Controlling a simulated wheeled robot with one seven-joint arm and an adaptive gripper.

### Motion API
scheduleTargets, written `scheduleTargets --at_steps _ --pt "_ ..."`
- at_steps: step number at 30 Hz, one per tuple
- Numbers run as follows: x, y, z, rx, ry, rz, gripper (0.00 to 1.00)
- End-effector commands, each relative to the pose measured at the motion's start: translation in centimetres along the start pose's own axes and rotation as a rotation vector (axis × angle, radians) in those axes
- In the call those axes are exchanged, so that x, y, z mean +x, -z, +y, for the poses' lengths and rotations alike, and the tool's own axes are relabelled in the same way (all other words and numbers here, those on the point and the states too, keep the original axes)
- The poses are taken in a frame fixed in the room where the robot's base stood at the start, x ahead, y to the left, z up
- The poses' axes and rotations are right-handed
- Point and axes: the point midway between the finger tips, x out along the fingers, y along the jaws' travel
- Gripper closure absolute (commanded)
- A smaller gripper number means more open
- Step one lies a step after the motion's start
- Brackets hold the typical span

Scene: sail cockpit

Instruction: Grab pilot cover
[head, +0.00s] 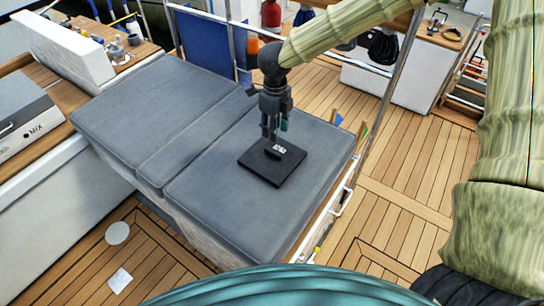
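The pilot cover appears to be the flat black square plate (265,167) with a raised block and a small white label on top. It lies flat on the near grey cushion (225,190), right of its middle. My gripper (273,135) points down just above the plate's raised block. The fingertips are close to the block, but I cannot tell whether they touch it. The gap between the fingers is too small to judge whether the gripper is open or shut.
A long cushioned bench carries the plate. A grey box marked MIX (22,120) stands at the left. A metal rail runs along the bench's right side. Wooden deck at the right is mostly clear.

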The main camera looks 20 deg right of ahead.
Motion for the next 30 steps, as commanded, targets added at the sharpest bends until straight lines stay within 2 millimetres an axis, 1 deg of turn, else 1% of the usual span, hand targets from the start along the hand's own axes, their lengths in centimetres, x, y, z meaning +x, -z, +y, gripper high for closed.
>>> scheduleTargets --at_steps 5,9,12,20,27,30 --pt "1.8 -0.4 0.4 -0.008 -0.002 0.003 0.63" --pt "3.8 -0.4 0.4 -0.01 -0.001 0.004 0.63" --pt "4.9 -0.4 0.3 -0.007 0.0 0.003 0.63" --pt "6.2 -0.4 0.1 -0.006 0.0 0.002 0.63" --pt "9.2 -0.4 -0.1 -0.005 -0.001 0.003 0.63" --pt "10.2 -0.5 -0.1 -0.005 0.0 0.002 0.63"
